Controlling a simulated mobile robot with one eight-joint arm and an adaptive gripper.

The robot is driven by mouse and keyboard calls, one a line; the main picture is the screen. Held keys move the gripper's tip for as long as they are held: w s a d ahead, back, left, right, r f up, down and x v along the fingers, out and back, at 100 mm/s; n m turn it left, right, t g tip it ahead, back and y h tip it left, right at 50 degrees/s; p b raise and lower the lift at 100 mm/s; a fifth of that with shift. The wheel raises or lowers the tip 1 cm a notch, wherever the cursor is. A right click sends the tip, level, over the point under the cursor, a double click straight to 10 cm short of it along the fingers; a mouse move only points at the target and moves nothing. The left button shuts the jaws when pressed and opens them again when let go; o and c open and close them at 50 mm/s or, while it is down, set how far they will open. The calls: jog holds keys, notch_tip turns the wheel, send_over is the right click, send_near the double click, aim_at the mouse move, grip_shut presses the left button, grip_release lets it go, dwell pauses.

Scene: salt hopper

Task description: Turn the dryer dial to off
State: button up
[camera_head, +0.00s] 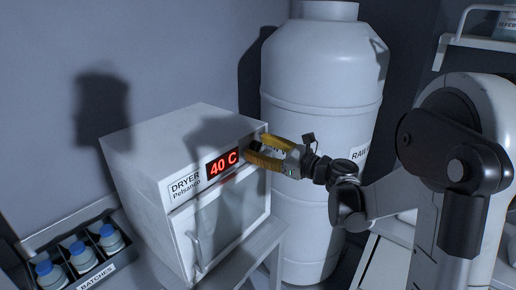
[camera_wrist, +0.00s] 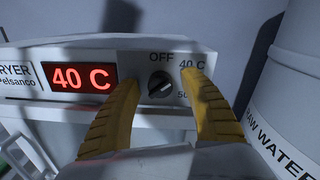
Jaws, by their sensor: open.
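The dryer (camera_head: 150,165) is a white box with a red display (camera_head: 222,163) reading 40 C, which also shows in the wrist view (camera_wrist: 80,77). The black round dial (camera_wrist: 161,85) is on its front panel, to the right of the display. OFF is printed above the dial, with 40 C and a partly hidden 50 mark to its right. My gripper (camera_wrist: 168,92) has yellow fingers, open, one to each side of the dial in the wrist view. It holds nothing, and finger contact with the dial is not clear. In the head view my gripper (camera_head: 255,150) hides the dial.
A large white raw water tank (camera_head: 320,75) stands close behind and right of the dryer. A batches rack (camera_head: 115,262) with blue-capped bottles (camera_head: 82,257) is at the lower left. The dryer door handle (camera_head: 196,250) sticks out below the panel.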

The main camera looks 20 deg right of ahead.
grip_shut()
dwell(0.3)
jog(key=n, duration=0.4)
jog(key=shift+n+b, duration=0.3)
jog(key=n, duration=0.5)
dwell(0.4)
grip_release()
